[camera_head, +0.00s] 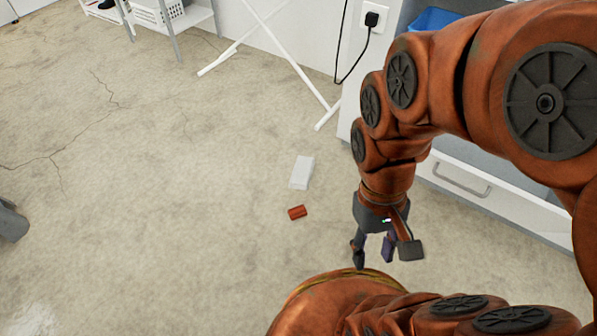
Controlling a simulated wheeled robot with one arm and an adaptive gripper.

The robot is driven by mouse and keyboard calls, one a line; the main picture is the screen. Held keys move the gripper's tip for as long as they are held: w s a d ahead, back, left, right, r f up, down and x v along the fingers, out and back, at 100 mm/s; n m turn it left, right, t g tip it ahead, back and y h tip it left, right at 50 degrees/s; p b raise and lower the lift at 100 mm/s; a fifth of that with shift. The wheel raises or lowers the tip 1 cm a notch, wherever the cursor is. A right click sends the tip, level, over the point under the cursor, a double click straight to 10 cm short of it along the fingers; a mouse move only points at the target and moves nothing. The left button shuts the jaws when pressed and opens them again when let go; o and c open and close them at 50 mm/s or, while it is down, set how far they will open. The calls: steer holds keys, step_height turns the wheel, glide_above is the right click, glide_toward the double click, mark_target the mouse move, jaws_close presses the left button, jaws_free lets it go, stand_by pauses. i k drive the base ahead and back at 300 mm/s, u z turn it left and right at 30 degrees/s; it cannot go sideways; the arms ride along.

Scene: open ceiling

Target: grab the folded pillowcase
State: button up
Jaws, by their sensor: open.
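A pale grey-white flat rectangular item (302,172), which looks like the folded pillowcase, lies on the concrete floor near the middle of the view. It is small in the picture, so its folds cannot be made out. My gripper (373,257) points down with its dark fingers apart and nothing visible between them. It is to the right of the pale item and nearer to me, clear of it. My orange arm comes in from the right and hides part of the cabinet behind.
A white drawer unit (460,178) stands at the right. White rack legs (295,65) reach the floor behind. A grey object (12,222) is at the left edge.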

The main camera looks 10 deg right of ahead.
mark_target(300, 178)
steer(key=u, duration=3)
steer(key=k, duration=0.8)
steer(key=z, duration=1.05)
steer(key=i, duration=0.5)
